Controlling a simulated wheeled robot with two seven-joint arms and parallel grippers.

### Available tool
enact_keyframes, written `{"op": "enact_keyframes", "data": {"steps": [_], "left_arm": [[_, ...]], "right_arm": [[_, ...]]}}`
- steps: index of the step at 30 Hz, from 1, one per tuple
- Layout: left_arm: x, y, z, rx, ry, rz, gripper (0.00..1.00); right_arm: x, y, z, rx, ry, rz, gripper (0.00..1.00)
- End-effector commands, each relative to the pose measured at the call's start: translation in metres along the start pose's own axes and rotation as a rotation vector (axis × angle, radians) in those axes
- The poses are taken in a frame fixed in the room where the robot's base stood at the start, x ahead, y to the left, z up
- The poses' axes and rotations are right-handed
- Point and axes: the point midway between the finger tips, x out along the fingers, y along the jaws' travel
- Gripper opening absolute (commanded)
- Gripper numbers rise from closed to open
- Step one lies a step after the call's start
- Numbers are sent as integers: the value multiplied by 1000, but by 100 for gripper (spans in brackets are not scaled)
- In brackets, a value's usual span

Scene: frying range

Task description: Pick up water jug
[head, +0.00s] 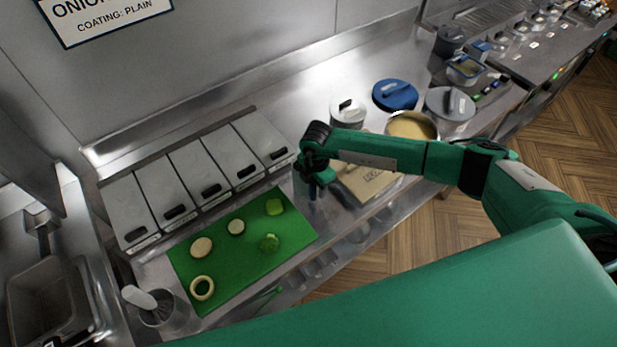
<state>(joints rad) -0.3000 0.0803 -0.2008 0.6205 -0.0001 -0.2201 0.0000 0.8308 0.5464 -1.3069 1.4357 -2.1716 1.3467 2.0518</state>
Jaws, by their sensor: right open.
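My right gripper (314,184) hangs fingers down over the steel counter, just right of the green board. Its jaws are open. A greyish, clear-looking shape (304,193) shows right at the fingers. It may be the water jug, but it is mostly hidden by the gripper, and I cannot tell whether they touch. No other thing in view is plainly a water jug. My left gripper is not in view.
The green board (228,275) carries cut vegetable pieces. Lidded steel bins (205,170) line the wall. A clear container with a white-handled tool (150,305) stands at lower left.

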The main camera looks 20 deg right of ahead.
Motion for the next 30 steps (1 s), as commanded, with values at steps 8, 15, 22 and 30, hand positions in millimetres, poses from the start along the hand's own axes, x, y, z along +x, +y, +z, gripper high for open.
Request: {"op": "enact_keyframes", "data": {"steps": [8, 15, 22, 30], "left_arm": [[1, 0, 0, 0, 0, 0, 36], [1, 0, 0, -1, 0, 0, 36], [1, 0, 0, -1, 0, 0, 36], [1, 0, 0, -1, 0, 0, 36]], "right_arm": [[0, 0, 0, 0, 0, 0, 26], [0, 0, 0, 0, 0, 0, 0], [0, 0, 0, 0, 0, -1, 0], [0, 0, 0, 0, 1, -1, 0]]}}
